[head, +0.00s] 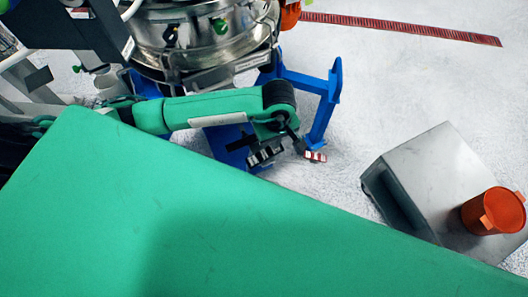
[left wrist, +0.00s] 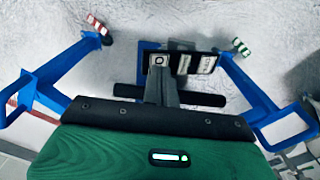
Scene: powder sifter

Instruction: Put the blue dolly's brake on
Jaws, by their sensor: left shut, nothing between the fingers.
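The blue dolly (head: 322,115) stands under the steel sifter in the head view. Its blue frame (left wrist: 255,90) spreads to both sides in the left wrist view. A red-and-white striped tab (head: 315,156) sticks out at its near side; it also shows at upper left of the left wrist view (left wrist: 95,23). A green-and-white striped tab (left wrist: 240,47) is at upper right there. A black plate with white labels (left wrist: 185,62) lies between the tabs. My left gripper (left wrist: 162,65) is shut and empty, in front of this plate; contact cannot be told. My right gripper is not in view.
The steel sifter (head: 195,35) rises close behind my left arm. A grey metal box (head: 430,175) with an orange bucket (head: 490,212) on it stands at the right. Pale floor is clear between dolly and box. A red strip (head: 400,27) lies on the floor at the back.

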